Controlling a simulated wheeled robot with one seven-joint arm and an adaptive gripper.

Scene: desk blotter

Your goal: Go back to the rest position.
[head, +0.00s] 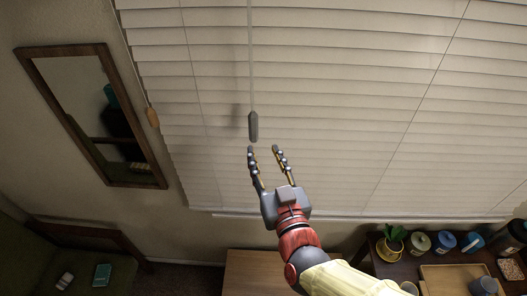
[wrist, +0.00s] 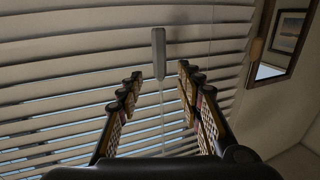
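My gripper (head: 264,149) is raised in front of the window blind, its two fingers apart and nothing between them. In the head view a grey pull handle (head: 253,126) hangs on a cord just above the fingertips. In the wrist view the fingers of my gripper (wrist: 160,80) are spread wide, and the grey handle (wrist: 158,53) shows beyond and between the tips. The gap in depth between fingertips and handle is hard to judge.
The white slatted blind (head: 340,110) fills the back. A framed mirror (head: 90,115) hangs at left. A dark table (head: 385,268) at lower right holds a plant (head: 392,240), jars and a tray (head: 455,280). A wooden surface (head: 250,270) lies below my arm.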

